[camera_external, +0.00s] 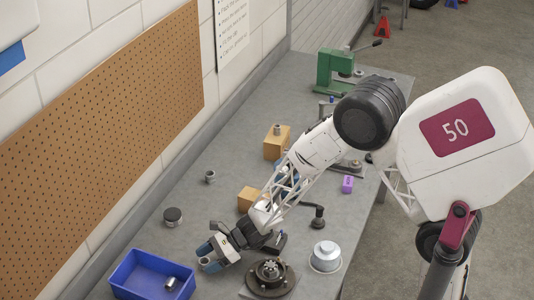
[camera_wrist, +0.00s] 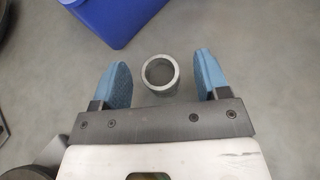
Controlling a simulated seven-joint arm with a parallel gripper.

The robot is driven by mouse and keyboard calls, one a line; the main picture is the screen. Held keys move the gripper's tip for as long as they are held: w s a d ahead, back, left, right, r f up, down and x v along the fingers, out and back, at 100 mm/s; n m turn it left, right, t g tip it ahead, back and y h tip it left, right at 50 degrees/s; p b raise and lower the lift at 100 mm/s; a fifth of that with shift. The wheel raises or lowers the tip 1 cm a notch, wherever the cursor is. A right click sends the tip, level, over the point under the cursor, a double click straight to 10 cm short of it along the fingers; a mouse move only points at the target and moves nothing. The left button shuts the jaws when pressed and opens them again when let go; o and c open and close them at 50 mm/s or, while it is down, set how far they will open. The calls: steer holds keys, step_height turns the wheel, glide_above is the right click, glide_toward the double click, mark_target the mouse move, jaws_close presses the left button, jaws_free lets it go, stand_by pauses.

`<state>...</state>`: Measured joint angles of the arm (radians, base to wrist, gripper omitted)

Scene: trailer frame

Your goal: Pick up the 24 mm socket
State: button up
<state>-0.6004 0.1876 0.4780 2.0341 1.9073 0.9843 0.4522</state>
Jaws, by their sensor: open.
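A grey metal socket (camera_wrist: 160,73), seen from above as a ring, stands on the bench between the two blue fingers of my gripper (camera_wrist: 162,64) in the wrist view. There is a gap on both sides of it, and my gripper is open and empty. No size marking can be read on it. In the external view my gripper (camera_external: 208,257) is low over the bench, just right of the blue bin, and its fingers largely hide this socket. Another metal socket (camera_external: 170,284) lies in the bin, and a small one (camera_external: 210,176) stands farther back.
The blue bin (camera_external: 124,277) also shows in the wrist view (camera_wrist: 112,12). A dark round tin (camera_external: 173,216) stands behind it. Cardboard boxes (camera_external: 276,143) and a green press (camera_external: 330,75) are farther back.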

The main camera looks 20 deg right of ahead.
mark_target(207, 260)
steer(key=c, duration=1.1)
steer(key=shift+r, duration=0.15)
steer(key=shift+r, duration=4.9)
